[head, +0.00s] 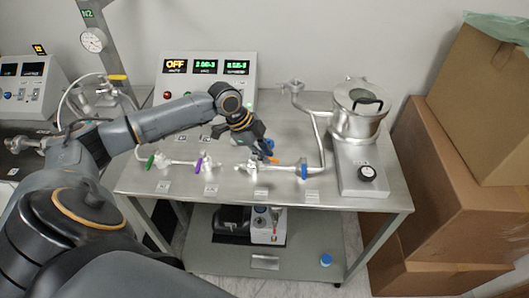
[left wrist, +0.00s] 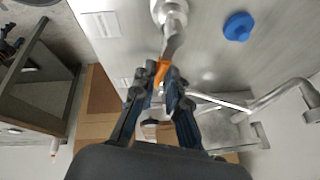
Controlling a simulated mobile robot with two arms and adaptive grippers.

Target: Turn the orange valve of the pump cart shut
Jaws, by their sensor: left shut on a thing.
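The pump cart (head: 230,186) is a steel table with piping on its top. Its orange valve (head: 273,160) sits on the pipework near the middle front, and its lever also shows in the left wrist view (left wrist: 163,68). My left gripper (head: 266,154) reaches down to it from above. In the left wrist view its two blue-grey fingers (left wrist: 163,80) are closed on the orange lever. The fingers hide part of the lever. My right gripper is in neither view.
A green valve (head: 150,161), a purple valve (head: 199,161) and a blue valve (head: 303,171) stand on the same pipework. A metal chamber (head: 357,121) stands at the right. Cardboard boxes (head: 457,185) crowd the cart's right side. A display box (head: 230,90) stands behind.

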